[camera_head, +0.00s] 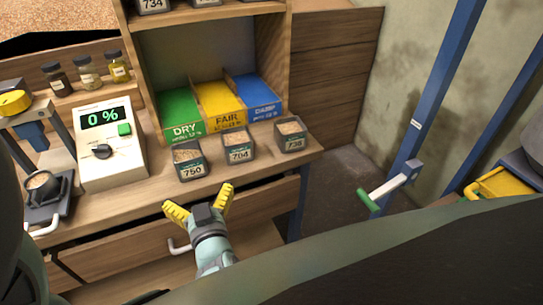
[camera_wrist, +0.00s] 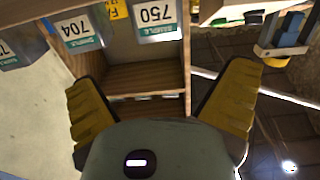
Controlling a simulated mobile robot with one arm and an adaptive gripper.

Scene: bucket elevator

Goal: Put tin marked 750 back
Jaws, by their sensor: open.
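The tin marked 750 (camera_head: 190,171) stands upright on the counter in front of the green DRY bin (camera_head: 180,115), filled with grain. In the wrist view its label (camera_wrist: 155,18) shows at the top, cut off by the frame edge. My gripper (camera_head: 199,203) has its yellow fingers spread wide, with nothing between them. It is in front of the counter edge, close to the tin 750 and apart from it. In the wrist view the open fingers (camera_wrist: 163,88) sit at both sides, below the tin.
Tin 704 (camera_head: 238,153) and tin 738 (camera_head: 291,143) stand right of it, before the FAIR (camera_head: 219,105) and DAMP bins (camera_head: 256,96). The shelf above (camera_head: 210,12) holds more tins, including 734 (camera_head: 152,5). A meter reading 0 % (camera_head: 110,150) stands left. A drawer (camera_head: 140,250) is below.

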